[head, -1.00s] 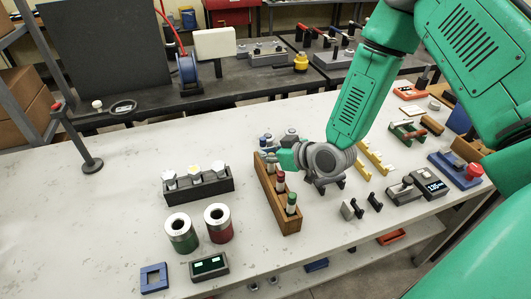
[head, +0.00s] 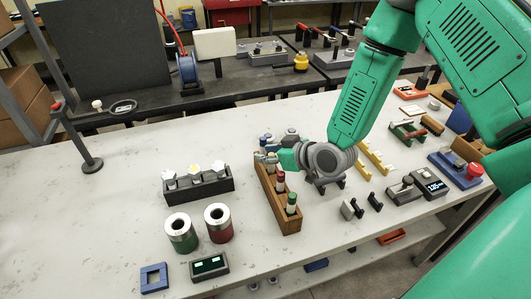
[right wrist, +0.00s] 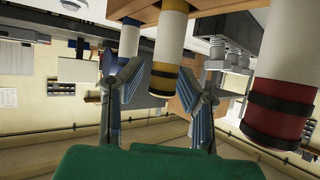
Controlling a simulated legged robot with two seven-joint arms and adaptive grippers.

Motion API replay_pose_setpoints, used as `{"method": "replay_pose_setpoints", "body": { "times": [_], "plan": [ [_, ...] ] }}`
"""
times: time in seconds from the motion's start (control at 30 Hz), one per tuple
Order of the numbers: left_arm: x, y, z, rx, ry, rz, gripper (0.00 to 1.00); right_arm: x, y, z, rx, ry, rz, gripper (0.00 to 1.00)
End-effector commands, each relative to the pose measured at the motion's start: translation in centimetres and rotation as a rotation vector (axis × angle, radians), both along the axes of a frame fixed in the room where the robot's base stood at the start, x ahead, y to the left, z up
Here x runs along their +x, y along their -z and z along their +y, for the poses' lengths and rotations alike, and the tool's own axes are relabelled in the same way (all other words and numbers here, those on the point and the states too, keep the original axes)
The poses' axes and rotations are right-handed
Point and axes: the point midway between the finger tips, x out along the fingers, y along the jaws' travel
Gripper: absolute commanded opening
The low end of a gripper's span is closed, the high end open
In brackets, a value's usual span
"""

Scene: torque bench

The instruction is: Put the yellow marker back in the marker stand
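The wooden marker stand (head: 287,222) is on the white bench. A green-capped marker (head: 291,203) and a red-capped marker (head: 281,183) stand upright in its near part; the blue-capped marker (head: 264,140) is at its far end. My right gripper (head: 268,157) is low over the far half. My left gripper is out of view.
A dark holder (head: 207,188) with white-topped pieces stands left of the stand. Green and red ringed cylinders (head: 180,233) and a small display (head: 209,267) are in front of it. Small brackets (head: 352,208) lie to the right.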

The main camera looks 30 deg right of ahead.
Motion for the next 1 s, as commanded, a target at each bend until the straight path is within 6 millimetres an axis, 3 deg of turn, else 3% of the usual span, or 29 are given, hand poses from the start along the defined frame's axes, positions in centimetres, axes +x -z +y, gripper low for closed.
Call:
{"method": "replay_pose_setpoints", "body": {
  "times": [0.6,1.0],
  "plan": [
    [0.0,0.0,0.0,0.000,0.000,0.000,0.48,-8.8,-4.9,-3.3,0.001,0.002,0.000,0.29],
    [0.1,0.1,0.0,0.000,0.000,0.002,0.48,-9.6,-5.4,-3.5,0.001,0.000,0.001,0.29]
  ]
}}
